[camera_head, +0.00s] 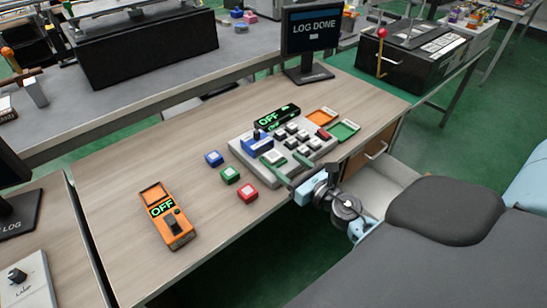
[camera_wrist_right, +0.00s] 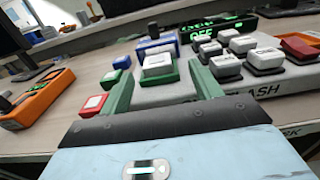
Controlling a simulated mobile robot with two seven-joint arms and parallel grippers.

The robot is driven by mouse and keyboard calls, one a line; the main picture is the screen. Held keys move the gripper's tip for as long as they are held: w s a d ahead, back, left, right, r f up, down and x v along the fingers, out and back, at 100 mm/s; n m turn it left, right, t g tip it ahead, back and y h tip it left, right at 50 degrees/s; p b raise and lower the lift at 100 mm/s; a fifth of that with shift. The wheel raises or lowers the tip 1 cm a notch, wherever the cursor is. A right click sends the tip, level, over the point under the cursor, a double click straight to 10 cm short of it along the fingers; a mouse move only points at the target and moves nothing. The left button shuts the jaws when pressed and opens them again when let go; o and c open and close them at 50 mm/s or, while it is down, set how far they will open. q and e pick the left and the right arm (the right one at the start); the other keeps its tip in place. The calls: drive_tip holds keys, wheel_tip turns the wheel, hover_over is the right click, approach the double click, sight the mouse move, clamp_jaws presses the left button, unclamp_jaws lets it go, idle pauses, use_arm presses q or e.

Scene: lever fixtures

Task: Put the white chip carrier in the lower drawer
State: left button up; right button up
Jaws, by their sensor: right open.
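Several white-topped blocks (camera_head: 303,134) sit in dark sockets on the grey fixture; I cannot tell which is the white chip carrier. They also show in the right wrist view (camera_wrist_right: 226,65). My right gripper (camera_head: 285,168) is open at the fixture's near edge. In the right wrist view its green fingers (camera_wrist_right: 163,76) are apart, with a white-topped green block (camera_wrist_right: 158,66) beyond and between them; I see no contact. An open drawer (camera_head: 366,187) with a pale interior shows under the table's right end, partly hidden by my arm. A drawer front with a handle (camera_head: 377,150) is above it. My left gripper is not in view.
Blue (camera_head: 214,158), green (camera_head: 230,174) and red (camera_head: 247,193) blocks lie left of the fixture. An orange switch box (camera_head: 168,216) reads OFF. A monitor (camera_head: 311,35) stands behind.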

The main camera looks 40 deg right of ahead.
sight(278, 159)
drive_tip(key=shift+w+a, duration=0.25)
drive_tip(key=shift+w, duration=0.95)
drive_tip(key=shift+w+a, duration=0.2)
drive_tip(key=shift+w, duration=0.95)
drive_tip(key=shift+c, duration=0.2)
drive_tip(key=c, duration=1)
